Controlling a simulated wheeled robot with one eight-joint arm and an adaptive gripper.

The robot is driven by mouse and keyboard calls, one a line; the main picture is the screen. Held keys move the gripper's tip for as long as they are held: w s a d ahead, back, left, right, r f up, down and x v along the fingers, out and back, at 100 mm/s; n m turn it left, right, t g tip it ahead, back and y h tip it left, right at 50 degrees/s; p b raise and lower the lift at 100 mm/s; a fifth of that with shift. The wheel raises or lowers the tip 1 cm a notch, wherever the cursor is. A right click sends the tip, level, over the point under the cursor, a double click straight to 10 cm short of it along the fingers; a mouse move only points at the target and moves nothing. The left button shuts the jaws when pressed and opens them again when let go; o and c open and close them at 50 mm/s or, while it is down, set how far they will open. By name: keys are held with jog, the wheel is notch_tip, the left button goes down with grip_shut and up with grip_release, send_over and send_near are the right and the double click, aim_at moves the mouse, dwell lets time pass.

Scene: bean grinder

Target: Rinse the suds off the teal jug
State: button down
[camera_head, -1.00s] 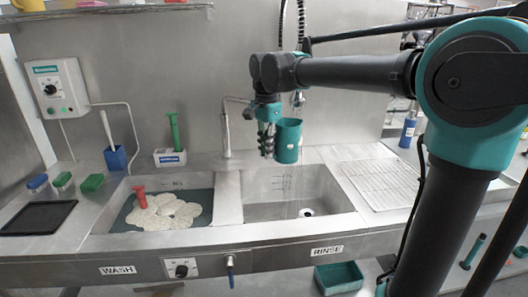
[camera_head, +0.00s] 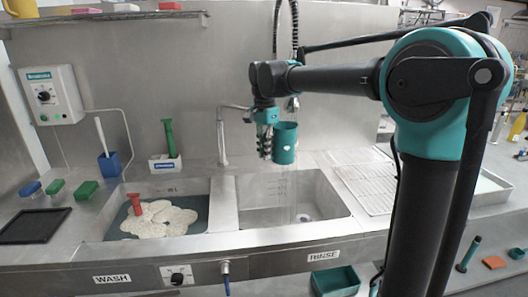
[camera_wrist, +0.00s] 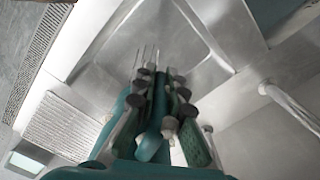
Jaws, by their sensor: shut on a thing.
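The teal jug (camera_head: 285,144) hangs upright above the rinse basin (camera_head: 300,221), beneath a hanging sprayer hose (camera_head: 294,104). My gripper (camera_head: 265,148) is shut on the jug at its left side. In the wrist view my gripper (camera_wrist: 160,108) and a teal surface fill the lower middle, with thin pale streaks beyond. Thin streaks also fall below the jug toward the rinse basin. No suds can be made out on the jug's visible side; its inside is hidden.
The wash basin (camera_head: 160,220) at left holds foam and a red-handled tool (camera_head: 135,203). A faucet (camera_head: 222,140) rises between the basins. A wire drying rack (camera_head: 372,188) lies to the right. A teal bin (camera_head: 335,280) sits below the front edge.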

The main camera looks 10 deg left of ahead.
jog(key=shift+d, duration=0.15)
jog(key=shift+d, duration=0.45)
dwell(0.3)
jog(key=s, duration=0.8)
jog(key=shift+a, duration=0.35)
dwell(1.4)
jog(key=s+r, duration=0.4)
jog(key=s, duration=0.1)
jog(key=shift+a, duration=0.15)
jog(key=shift+a, duration=0.15)
dwell(0.6)
